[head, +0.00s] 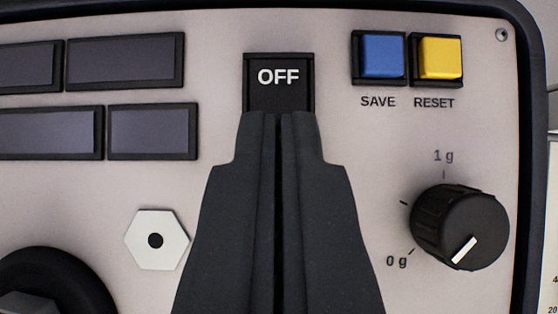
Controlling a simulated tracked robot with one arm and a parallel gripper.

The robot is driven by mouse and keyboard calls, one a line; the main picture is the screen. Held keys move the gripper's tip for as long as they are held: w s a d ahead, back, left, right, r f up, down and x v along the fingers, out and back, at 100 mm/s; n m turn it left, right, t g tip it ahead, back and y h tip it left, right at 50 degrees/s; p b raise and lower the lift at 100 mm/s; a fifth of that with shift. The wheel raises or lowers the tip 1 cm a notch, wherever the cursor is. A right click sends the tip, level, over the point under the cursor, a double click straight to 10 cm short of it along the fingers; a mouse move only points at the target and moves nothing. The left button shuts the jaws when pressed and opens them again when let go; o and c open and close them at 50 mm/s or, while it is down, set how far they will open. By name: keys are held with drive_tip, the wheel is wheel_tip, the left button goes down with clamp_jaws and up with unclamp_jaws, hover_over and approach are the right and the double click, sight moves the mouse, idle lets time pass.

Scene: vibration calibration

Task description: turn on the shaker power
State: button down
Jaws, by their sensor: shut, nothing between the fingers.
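A black rocker switch (279,94) marked OFF in white sits in the upper middle of the pale shaker panel (345,130). My gripper (279,118) is shut and empty, its two dark fingers side by side. Its tips overlap the lower part of the switch in the picture and hide it. I cannot tell whether the tips touch the switch.
A blue SAVE button (382,55) and a yellow RESET button (440,57) are at the upper right. A black knob (460,227) with a white pointer is below them. Several dark displays (125,60) and a white hex nut (157,239) are on the left.

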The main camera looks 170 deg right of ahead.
drive_tip(key=shift+s+f, duration=0.1)
drive_tip(key=shift+f, duration=0.2)
drive_tip(key=shift+r, duration=0.15)
drive_tip(key=shift+r, duration=0.75)
drive_tip(key=shift+r, duration=0.45)
drive_tip(key=r, duration=0.2)
drive_tip(key=s+r+p, duration=0.1)
drive_tip(key=shift+r, duration=0.35)
drive_tip(key=s+r, duration=0.5)
drive_tip(key=s, duration=0.2)
drive_tip(key=shift+s+d+r, duration=0.15)
drive_tip(key=shift+d+r, duration=0.05)
drive_tip(key=shift+d, duration=0.05)
